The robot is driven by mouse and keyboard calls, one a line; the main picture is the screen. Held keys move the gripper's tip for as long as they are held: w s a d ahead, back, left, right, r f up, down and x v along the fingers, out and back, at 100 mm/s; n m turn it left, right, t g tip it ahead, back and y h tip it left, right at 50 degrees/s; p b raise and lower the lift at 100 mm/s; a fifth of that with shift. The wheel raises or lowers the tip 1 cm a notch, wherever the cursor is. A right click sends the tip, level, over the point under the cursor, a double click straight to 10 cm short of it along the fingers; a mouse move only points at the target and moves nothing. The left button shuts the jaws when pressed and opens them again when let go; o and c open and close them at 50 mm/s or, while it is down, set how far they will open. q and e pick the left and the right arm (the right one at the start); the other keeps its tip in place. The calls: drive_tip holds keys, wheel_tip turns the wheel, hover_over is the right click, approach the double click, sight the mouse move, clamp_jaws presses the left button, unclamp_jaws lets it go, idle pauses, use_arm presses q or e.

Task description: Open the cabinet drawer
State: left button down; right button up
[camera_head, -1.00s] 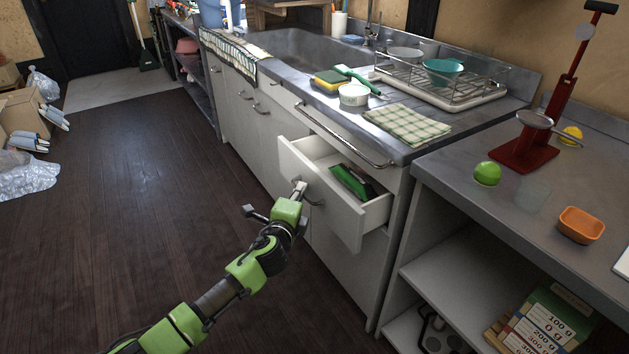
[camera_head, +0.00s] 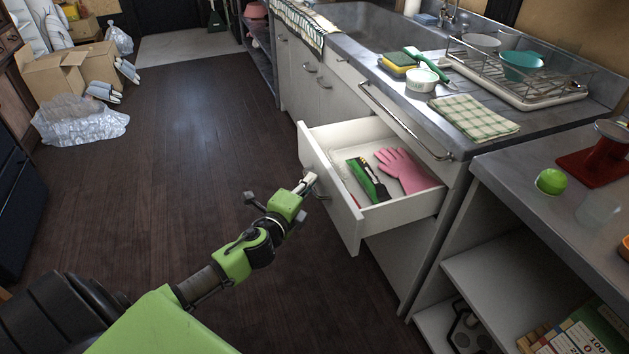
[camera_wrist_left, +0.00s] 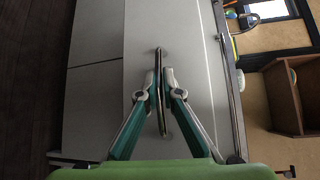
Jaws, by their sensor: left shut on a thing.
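The white cabinet drawer (camera_head: 334,192) stands well out from the sink cabinet in the head view. Inside it lie a pink glove (camera_head: 404,170) and a green and black item (camera_head: 367,180). My left gripper (camera_head: 308,184) is at the drawer's front, shut on its metal handle (camera_head: 318,190). In the left wrist view the two fingers (camera_wrist_left: 160,88) close around the handle bar (camera_wrist_left: 158,70), which runs up and down in that picture. My right gripper is not in view.
The counter (camera_head: 450,105) above carries a sink, a dish rack (camera_head: 520,75) and a checked cloth (camera_head: 473,117). An open shelf unit (camera_head: 500,270) stands to the right. The dark wood floor (camera_head: 190,150) is clear; boxes and a plastic bag (camera_head: 80,120) lie far left.

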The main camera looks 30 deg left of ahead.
use_arm(q)
drive_tip(key=c, duration=2.5)
unclamp_jaws()
drive_tip(key=s, duration=0.4)
drive_tip(key=s+d+r, duration=0.1)
drive_tip(key=s, duration=0.6)
drive_tip(key=shift+s+d+r, duration=0.25)
drive_tip(key=shift+s+r, duration=0.05)
drive_tip(key=shift+s, duration=0.1)
